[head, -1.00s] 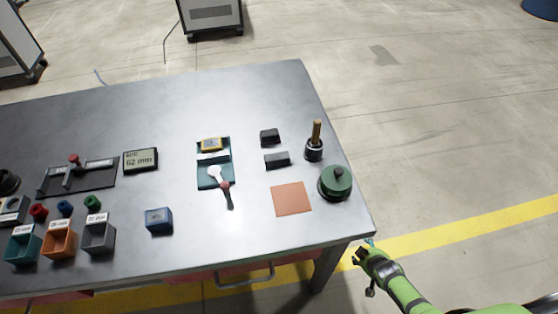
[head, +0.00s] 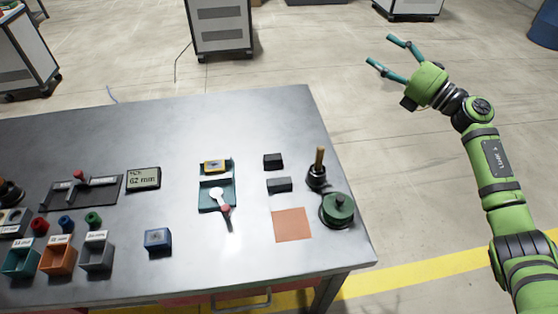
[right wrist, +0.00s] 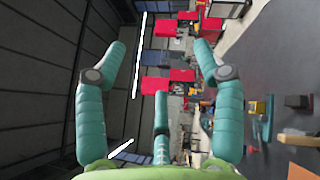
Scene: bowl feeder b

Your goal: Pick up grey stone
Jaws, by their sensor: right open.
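Two small dark blocks lie on the metal table near its right side: a flat grey one (head: 279,185) just above the orange square, and a darker one (head: 273,161) behind it. The flat grey one looks most like the grey stone. My right gripper (head: 380,50) is open and empty, raised beyond the table's far right corner, well apart from both blocks. Its spread teal fingers also show in the right wrist view (right wrist: 160,70), with nothing between them; I cannot make out the stone there. My left gripper is not in view.
An orange square (head: 292,224), a green round lidded thing (head: 338,208) and a wooden-handled tool (head: 318,170) are close by. A teal tray (head: 207,207) with a white-headed tool is to the left. The table's far right surface is bare.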

